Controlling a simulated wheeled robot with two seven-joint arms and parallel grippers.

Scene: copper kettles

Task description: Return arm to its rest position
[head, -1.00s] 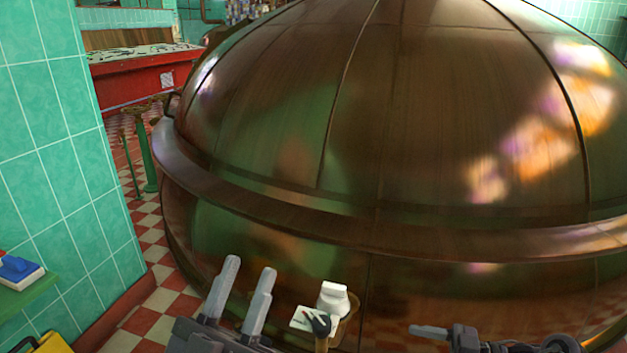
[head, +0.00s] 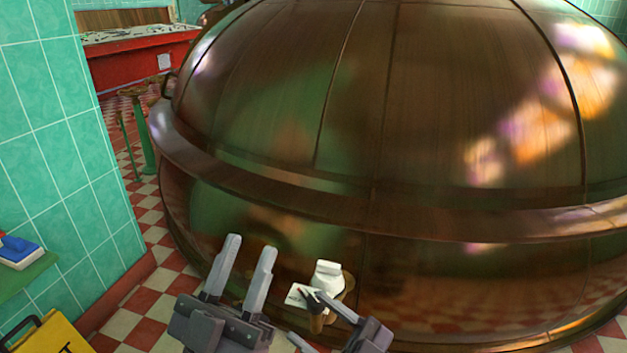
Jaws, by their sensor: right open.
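My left gripper (head: 252,243) stands at the bottom centre-left of the head view, its two grey fingers pointing up and spread apart with nothing between them. My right gripper (head: 301,314) is low in the view, just right of the left one, its fingers pointing left and up.
A white container (head: 327,275) and a white card (head: 296,295) are at the stand. The large copper kettle (head: 430,120) fills the view beyond. A green-tiled wall (head: 60,150), green shelf (head: 25,277) and yellow sign (head: 50,338) are left. Checkered floor (head: 160,290) shows between.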

